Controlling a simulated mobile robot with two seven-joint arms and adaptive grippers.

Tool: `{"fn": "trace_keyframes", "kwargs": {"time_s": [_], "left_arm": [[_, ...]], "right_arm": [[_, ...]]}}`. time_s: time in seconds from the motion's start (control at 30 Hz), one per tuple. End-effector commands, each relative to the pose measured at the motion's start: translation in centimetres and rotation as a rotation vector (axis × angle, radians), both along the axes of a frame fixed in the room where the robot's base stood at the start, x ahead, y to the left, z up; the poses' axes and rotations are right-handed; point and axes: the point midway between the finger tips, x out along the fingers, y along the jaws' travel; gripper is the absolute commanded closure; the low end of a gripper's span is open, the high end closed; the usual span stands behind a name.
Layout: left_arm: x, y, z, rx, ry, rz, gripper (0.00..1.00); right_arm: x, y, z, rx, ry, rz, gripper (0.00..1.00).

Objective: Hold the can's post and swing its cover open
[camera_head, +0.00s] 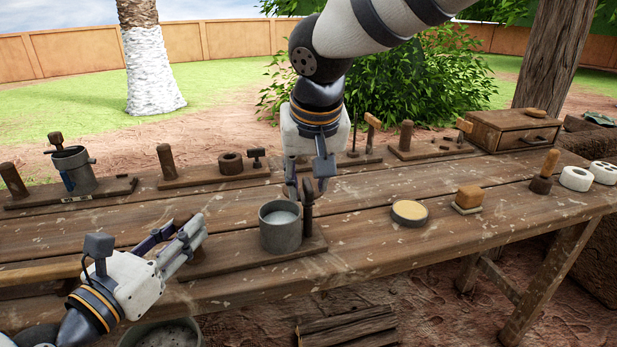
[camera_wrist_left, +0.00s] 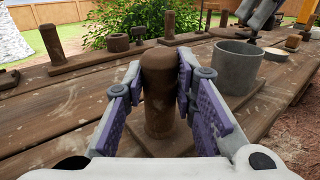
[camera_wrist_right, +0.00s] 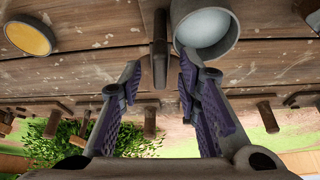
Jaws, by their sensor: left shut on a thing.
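The grey can (camera_head: 281,232) stands upright on a wooden board near the table's front edge; it also shows in the left wrist view (camera_wrist_left: 236,70) and right wrist view (camera_wrist_right: 207,32). A pale grey round surface shows inside its rim; I cannot tell whether it is the cover or the contents. A dark brown upright handle (camera_wrist_right: 160,50) stands close beside the can. My left gripper (camera_head: 180,236) is shut on the brown wooden post (camera_wrist_left: 160,100) on the same board. My right gripper (camera_head: 308,190) points down above the handle, its fingers open on either side.
A round tin with a yellow top (camera_head: 410,213) and a sponge-like block (camera_head: 469,197) lie to the right. Another grey can (camera_head: 72,172) and several tool boards line the back. A wooden drawer box (camera_head: 513,130) stands at the back right. The table between is clear.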

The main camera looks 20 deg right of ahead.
Motion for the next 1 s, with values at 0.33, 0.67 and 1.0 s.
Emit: {"fn": "trace_keyframes", "kwargs": {"time_s": [0.33, 0.67, 1.0], "left_arm": [[0.0, 0.0, 0.0, 0.001, 0.001, 0.001, 1.0], [0.0, 0.0, 0.0, 0.0, 0.0, 0.0, 1.0], [0.0, 0.0, 0.0, 0.0, 0.0, 0.0, 1.0]], "right_arm": [[-2.0, 0.4, 5.2, 0.007, -0.003, 0.001, 0.69], [-4.4, 0.8, 10.8, 0.001, -0.001, -0.001, 0.69], [-4.5, 0.8, 11.2, 0.0, -0.001, -0.001, 0.69]]}}
